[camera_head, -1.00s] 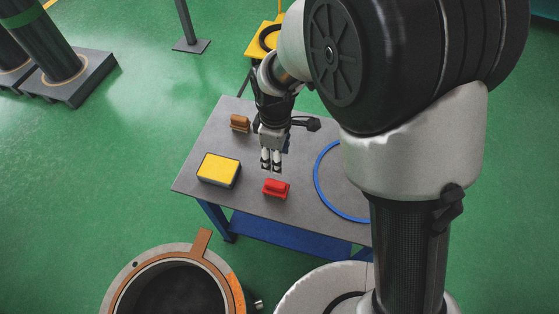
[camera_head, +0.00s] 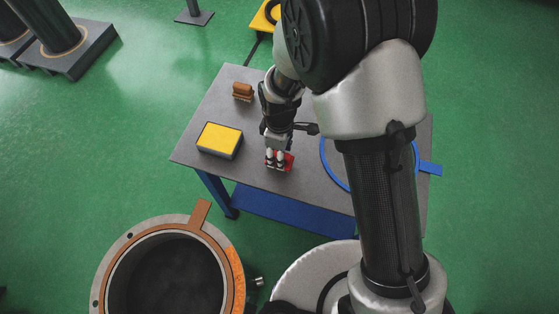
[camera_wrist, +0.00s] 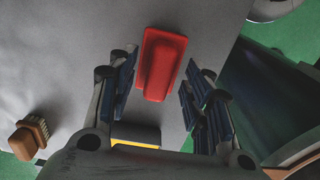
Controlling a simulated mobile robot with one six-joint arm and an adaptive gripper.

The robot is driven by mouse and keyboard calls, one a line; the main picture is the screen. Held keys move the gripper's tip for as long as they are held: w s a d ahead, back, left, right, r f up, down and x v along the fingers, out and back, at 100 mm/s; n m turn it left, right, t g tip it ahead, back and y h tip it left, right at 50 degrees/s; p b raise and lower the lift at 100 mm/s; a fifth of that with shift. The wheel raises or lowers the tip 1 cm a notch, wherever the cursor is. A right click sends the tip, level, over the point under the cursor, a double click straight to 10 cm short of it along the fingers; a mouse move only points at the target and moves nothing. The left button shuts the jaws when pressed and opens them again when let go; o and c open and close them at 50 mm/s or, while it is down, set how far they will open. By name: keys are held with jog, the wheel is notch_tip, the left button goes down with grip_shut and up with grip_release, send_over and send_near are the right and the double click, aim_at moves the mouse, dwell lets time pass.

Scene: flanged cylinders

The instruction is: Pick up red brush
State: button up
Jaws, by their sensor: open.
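The red brush (camera_head: 288,164) lies on the grey table (camera_head: 225,105), partly hidden behind my gripper (camera_head: 275,165) in the head view. In the wrist view the red brush (camera_wrist: 161,65) shows whole, at the upper middle, with its long side roughly along the picture's height. My gripper (camera_wrist: 158,90) is open and empty there, with one pair of finger pads to the left and one to the right. The brush lies between and a little beyond the fingertips. I cannot tell the exact height of the fingertips over the table.
A yellow-topped block (camera_head: 219,139) sits left of my gripper. A brown brush (camera_head: 243,91) lies farther back. A blue ring (camera_head: 337,180) lies on the table's right side. A flanged cylinder (camera_head: 112,245) stands on the floor in front of the table.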

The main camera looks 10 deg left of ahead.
jog(key=shift+f, duration=0.75)
jog(key=shift+r, duration=0.1)
jog(key=shift+c, duration=0.2)
grip_shut()
